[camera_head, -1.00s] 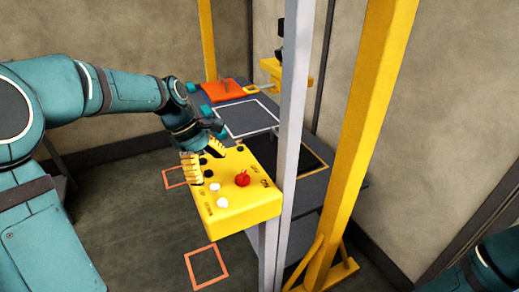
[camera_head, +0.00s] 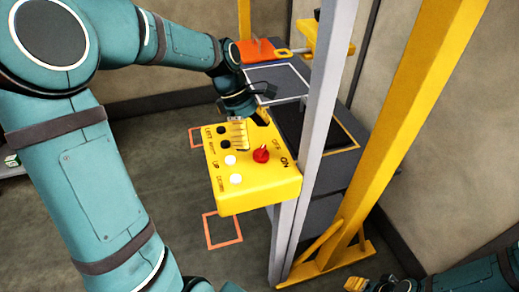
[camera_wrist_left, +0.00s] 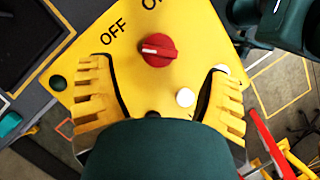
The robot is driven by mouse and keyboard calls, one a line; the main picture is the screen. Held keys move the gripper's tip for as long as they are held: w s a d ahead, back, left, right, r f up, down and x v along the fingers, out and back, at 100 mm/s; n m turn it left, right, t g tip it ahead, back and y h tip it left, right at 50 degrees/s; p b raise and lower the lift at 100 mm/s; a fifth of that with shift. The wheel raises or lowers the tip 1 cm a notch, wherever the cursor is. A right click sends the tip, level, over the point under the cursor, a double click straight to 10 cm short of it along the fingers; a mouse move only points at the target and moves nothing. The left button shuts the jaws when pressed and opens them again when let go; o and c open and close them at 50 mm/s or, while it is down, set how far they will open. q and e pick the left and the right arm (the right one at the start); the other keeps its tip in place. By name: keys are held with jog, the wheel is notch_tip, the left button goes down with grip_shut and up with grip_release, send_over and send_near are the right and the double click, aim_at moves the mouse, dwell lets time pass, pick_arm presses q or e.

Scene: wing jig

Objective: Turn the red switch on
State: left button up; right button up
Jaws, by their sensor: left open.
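The yellow control box (camera_head: 255,188) stands on a post, and the red switch (camera_head: 261,155) is a round knob on its top face, between the OFF and ON labels. In the left wrist view the red switch (camera_wrist_left: 159,50) has its white mark pointing left, nearer to OFF. My left gripper (camera_head: 250,127) is open and empty over the back of the box. In the left wrist view its yellow fingers (camera_wrist_left: 160,70) spread either side of the switch, apart from it. My right gripper (camera_head: 372,285) shows only partly at the bottom edge.
White buttons (camera_head: 235,179) and dark buttons sit on the box's left side. A grey upright post (camera_head: 318,120) and a yellow slanted beam (camera_head: 405,120) stand right of the box. A dark table (camera_head: 277,82) with an orange piece (camera_head: 258,50) lies behind.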

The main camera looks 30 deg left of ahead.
aim_at(260, 149)
pick_arm(q)
jog(key=shift+b+x, duration=0.35)
jog(key=shift+x, duration=1.85)
jog(key=c, duration=1.2)
